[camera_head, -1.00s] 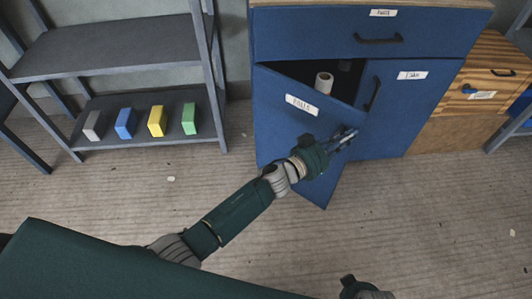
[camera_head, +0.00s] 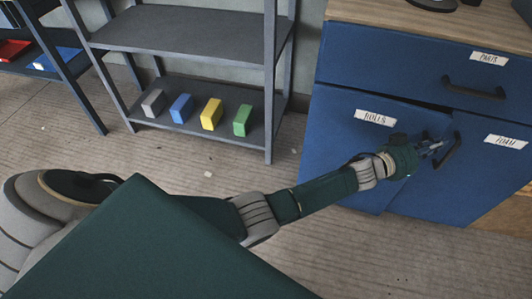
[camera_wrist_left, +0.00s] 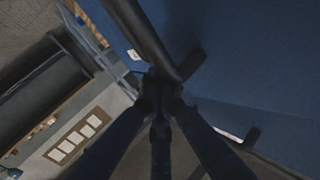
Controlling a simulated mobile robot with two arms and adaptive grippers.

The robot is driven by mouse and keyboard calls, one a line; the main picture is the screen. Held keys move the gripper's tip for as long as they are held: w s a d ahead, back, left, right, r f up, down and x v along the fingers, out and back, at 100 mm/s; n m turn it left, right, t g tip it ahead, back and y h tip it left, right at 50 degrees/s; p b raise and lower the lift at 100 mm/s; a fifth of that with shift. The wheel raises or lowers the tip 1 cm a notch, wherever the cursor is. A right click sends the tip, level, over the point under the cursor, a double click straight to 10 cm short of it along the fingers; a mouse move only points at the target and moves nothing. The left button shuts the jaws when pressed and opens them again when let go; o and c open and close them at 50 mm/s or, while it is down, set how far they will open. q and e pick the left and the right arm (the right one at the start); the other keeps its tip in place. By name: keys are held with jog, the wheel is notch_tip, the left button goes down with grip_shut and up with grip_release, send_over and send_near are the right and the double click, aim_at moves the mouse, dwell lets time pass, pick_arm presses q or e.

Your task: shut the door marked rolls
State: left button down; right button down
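The blue door marked rolls (camera_head: 340,150) is the left one of the cabinet's two lower doors in the head view. It stands almost flush with the front, with a thin dark gap at its top right. My left gripper (camera_head: 434,148) is at this door's free right edge, close to the foam door's dark handle (camera_head: 452,151). In the left wrist view its fingers (camera_wrist_left: 162,88) come together at a dark handle bar (camera_wrist_left: 150,40) in front of the blue surface. I see nothing held between them. The rolls door's own handle is hidden in the head view. My right gripper is out of view.
The blue drawer (camera_head: 410,72) above is shut, and so is the foam door (camera_head: 480,170). A grey shelf (camera_head: 190,30) with several coloured blocks stands left of the cabinet. The floor (camera_head: 400,260) in front is clear.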

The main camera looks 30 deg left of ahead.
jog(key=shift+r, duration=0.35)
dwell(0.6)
